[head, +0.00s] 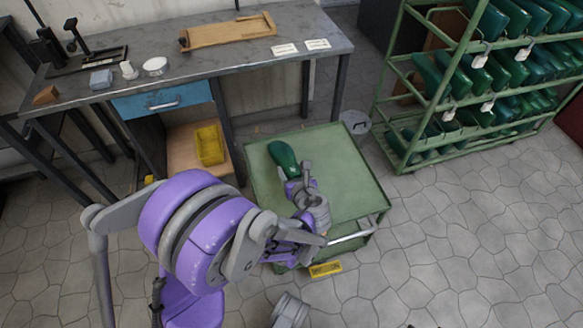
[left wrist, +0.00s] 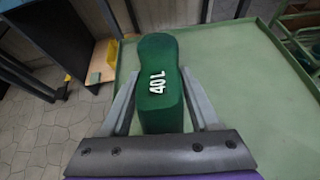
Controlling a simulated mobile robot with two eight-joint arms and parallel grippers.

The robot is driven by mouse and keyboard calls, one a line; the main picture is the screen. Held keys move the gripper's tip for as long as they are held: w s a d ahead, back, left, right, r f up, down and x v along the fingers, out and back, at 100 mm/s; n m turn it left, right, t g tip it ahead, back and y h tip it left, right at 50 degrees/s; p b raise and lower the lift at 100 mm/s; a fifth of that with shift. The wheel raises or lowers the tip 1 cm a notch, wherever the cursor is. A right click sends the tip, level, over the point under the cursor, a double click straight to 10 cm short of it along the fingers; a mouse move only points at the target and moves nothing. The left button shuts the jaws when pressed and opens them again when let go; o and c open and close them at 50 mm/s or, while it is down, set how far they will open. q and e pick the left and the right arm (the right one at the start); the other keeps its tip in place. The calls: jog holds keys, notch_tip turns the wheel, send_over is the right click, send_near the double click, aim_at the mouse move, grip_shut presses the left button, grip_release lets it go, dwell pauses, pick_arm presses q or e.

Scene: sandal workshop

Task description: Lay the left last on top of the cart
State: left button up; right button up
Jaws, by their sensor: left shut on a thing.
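The left last (head: 283,157) is a dark green foot form. In the left wrist view the last (left wrist: 158,62) bears the white mark "40L". My left gripper (head: 293,180) is shut on it, with one finger along each side. The green cart (head: 345,185) has a flat, bare top, and the last is over its left part. The cart top (left wrist: 245,75) also shows around the last in the left wrist view. I cannot tell whether the last touches it. My right gripper is not in view.
A grey workbench (head: 222,60) with a wooden board (head: 228,33), small items and a blue drawer (head: 162,100) stands behind. A yellow bin (head: 209,146) sits below it. A green rack (head: 425,165) full of green lasts is at the right. The cart's right part is clear.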

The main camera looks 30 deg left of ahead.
pick_arm(q)
jog(key=shift+f, duration=1.9)
jog(key=shift+f, duration=0.2)
jog(key=o, duration=1.5)
jog(key=shift+c, duration=0.2)
jog(key=p+v, duration=0.2)
jog(key=v, duration=0.8)
jog(key=shift+s+d+r+p, duration=0.2)
jog(key=shift+s+p, duration=0.1)
jog(key=shift+p, duration=0.05)
